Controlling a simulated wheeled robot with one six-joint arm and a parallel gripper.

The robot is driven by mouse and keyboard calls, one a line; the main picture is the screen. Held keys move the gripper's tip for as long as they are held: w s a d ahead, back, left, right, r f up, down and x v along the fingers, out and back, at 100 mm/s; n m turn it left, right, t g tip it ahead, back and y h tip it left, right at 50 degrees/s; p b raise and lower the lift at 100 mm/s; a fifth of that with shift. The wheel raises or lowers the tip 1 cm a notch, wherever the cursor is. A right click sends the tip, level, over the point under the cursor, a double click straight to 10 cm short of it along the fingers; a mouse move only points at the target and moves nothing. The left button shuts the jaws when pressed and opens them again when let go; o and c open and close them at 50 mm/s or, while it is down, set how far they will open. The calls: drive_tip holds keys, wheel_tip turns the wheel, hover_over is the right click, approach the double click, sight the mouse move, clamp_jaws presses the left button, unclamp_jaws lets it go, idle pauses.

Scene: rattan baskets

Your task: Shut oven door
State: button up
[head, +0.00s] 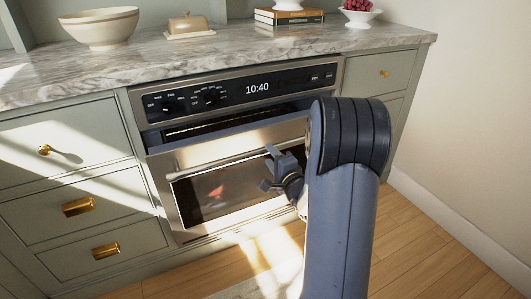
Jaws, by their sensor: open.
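The oven (240,90) is built into the green cabinets, with a black control panel reading 10:40. Its steel-framed door (225,152) is tilted partly open at the top, with a dark gap and a rack showing behind its upper edge. My gripper (268,168) is open and empty, in front of the right half of the door near its window. I cannot tell whether it touches the door. My arm hides the door's right edge.
Drawers with brass handles (78,206) flank the oven on the left, and a cabinet (382,72) stands on the right. The marble counter (170,55) holds a bowl (100,28), a butter dish (188,24), books (289,17) and a fruit dish (360,15). Wooden floor (420,240) is clear at right.

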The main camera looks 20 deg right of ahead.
sight(267, 152)
drive_tip(key=shift+w+a+b, duration=0.1)
drive_tip(key=shift+w+b, duration=0.25)
drive_tip(key=shift+w, duration=1.85)
clamp_jaws()
